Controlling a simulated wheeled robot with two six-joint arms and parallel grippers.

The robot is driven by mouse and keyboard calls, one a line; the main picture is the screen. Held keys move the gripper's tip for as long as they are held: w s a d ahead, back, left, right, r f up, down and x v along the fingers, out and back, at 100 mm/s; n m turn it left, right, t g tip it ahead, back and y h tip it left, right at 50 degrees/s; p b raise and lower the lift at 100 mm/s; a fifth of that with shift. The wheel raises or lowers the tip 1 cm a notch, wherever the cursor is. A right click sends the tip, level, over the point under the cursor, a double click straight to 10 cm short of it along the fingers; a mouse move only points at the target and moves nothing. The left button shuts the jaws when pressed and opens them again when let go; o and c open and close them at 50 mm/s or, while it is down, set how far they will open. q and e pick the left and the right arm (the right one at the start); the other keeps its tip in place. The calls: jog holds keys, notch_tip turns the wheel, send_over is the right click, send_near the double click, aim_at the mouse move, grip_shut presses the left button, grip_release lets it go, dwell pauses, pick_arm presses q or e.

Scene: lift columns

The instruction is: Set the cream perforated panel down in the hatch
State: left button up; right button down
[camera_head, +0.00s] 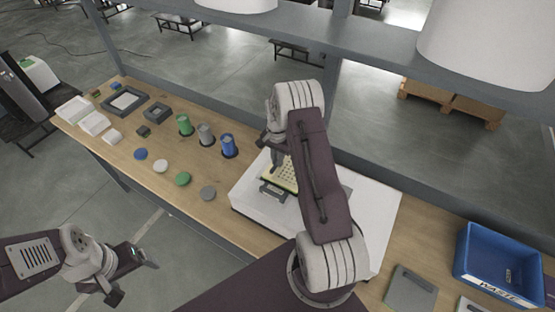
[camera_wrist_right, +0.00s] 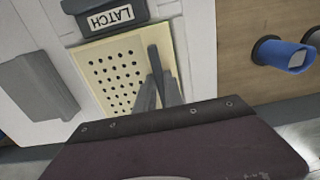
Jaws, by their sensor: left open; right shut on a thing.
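The cream perforated panel (camera_head: 284,179) is over the white case (camera_head: 247,203) on the bench, partly behind my right arm. My left gripper (camera_head: 134,270) is open and empty, off the bench's front edge.
A grey block (camera_wrist_right: 38,85) is on the case beside the panel. Green, grey and blue cylinders (camera_head: 228,146) and several coloured discs (camera_head: 182,179) stand left of the case. A blue bin (camera_head: 497,262) is at right. A shelf rail (camera_head: 385,38) crosses behind.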

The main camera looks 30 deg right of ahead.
jog(key=shift+f+b, duration=0.4)
jog(key=shift+f, duration=0.15)
dwell(0.6)
dwell(0.4)
jog(key=c, duration=1.4)
grip_release()
jog(key=shift+o, duration=0.2)
jog(key=shift+r+p, duration=2.55)
jog(key=shift+r, duration=1)
